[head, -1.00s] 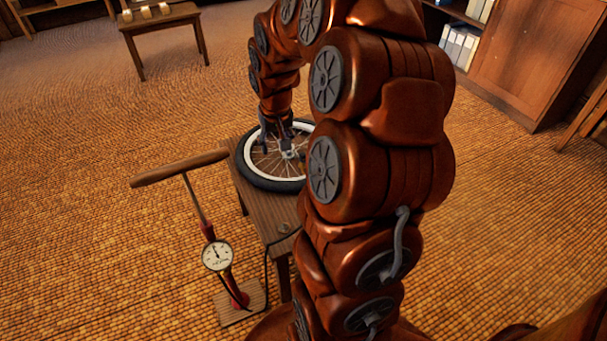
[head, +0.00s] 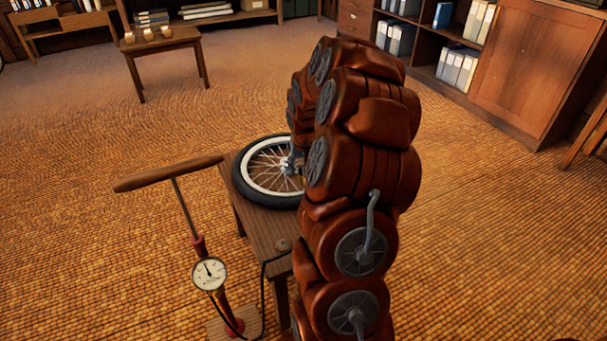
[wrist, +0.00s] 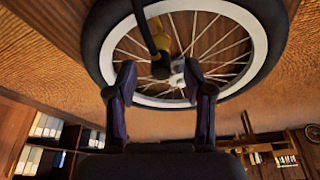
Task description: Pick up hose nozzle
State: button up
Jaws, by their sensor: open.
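My gripper (wrist: 159,76) is open, one fingertip on each side of the nozzle's dark end. Whether the fingers touch it I cannot tell. In the head view, the wheel (head: 238,188) lies flat on a small wooden table (head: 262,226). My arm hides the nozzle and most of my gripper there.
A floor pump (head: 197,245) with a gauge and wooden handle stands left of the small table; its black hose (head: 263,290) rises to the table. Another table (head: 165,45) with several cups stands farther back. Shelves and a cabinet (head: 535,65) line the back right. Open floor lies between.

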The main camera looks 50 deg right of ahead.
jog(key=x, duration=0.3)
jog(key=shift+w+d+f+b, duration=0.15)
jog(key=shift+f+b, duration=0.1)
jog(key=shift+b, duration=0.1)
grip_shut()
